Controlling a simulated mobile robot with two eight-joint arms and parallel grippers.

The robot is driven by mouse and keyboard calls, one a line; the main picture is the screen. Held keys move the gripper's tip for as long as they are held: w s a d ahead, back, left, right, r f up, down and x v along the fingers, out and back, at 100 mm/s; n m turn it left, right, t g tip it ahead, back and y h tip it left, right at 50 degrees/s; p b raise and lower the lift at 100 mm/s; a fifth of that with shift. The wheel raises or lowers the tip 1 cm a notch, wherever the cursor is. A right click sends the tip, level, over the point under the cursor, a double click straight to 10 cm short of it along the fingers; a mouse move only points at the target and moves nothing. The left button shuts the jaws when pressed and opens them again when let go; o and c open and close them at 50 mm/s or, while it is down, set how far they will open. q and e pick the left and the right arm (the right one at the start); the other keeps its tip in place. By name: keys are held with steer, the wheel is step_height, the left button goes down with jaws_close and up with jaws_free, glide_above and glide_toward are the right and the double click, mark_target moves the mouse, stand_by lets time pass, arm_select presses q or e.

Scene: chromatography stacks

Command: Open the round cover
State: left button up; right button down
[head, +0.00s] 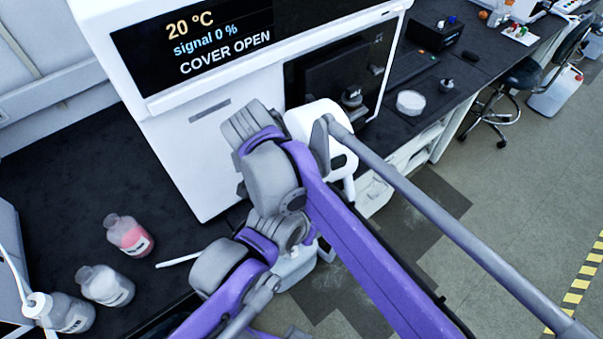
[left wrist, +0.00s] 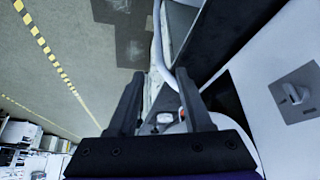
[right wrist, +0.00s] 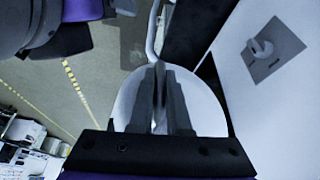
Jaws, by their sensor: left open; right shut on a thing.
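The machine's display (head: 217,40) reads "COVER OPEN". In the right wrist view, a pale round disc (right wrist: 207,103), which looks like the round cover, lies behind the fingers of my right gripper (right wrist: 159,70). These fingers are closed together on a thin upright part at its middle, probably its handle. My left gripper (left wrist: 158,77) is open, its fingers spread with nothing held between them. In the head view, my arm links cross the machine's front and hide both fingertips. How far the cover stands from its opening is hidden.
The white machine (head: 180,150) has a dark front window (head: 365,60). Bottles, one pink (head: 129,236) and one white (head: 104,286), stand on the black bench at left. A round white dish (head: 410,102) lies right of the machine. A stool (head: 525,75) stands on the floor beyond.

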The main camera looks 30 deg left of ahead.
stand_by(0.3)
steer(key=c, duration=0.9)
jaws_free()
steer(key=v, duration=1)
steer(key=shift+s+r, duration=0.1)
steer(key=shift+r, duration=0.25)
